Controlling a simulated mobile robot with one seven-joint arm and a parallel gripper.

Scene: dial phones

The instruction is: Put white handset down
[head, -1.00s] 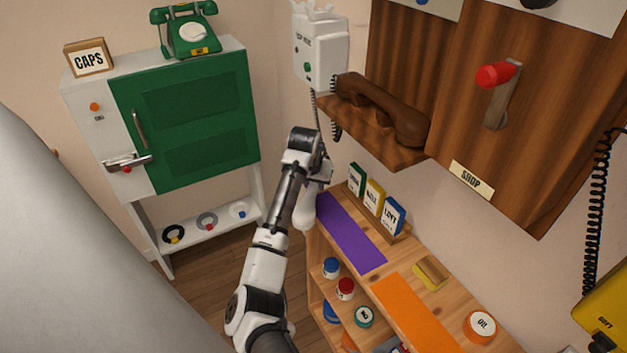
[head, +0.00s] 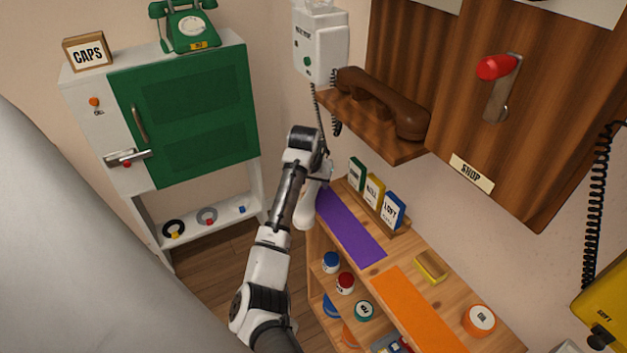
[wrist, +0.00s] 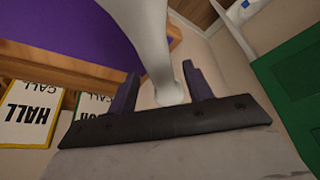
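The white handset (head: 308,207) hangs below my gripper (head: 320,172), just off the left end of the wooden bench, near the purple mat (head: 348,228). In the wrist view the white handset (wrist: 157,50) passes between the two dark fingers of my gripper (wrist: 162,88). The fingers stand apart around it, with a small gap visible on the left side. The white wall phone (head: 318,45) hangs above on the wall, its cradle empty of a handset. My arm hides part of the handset and fingers in the head view.
A brown handset (head: 382,102) rests on a wooden shelf above the bench. Upright cards (head: 374,192) stand at the bench's back edge beside the purple mat. An orange mat (head: 415,305) and yellow block (head: 432,267) lie farther right. A green-doored cabinet (head: 187,115) stands left.

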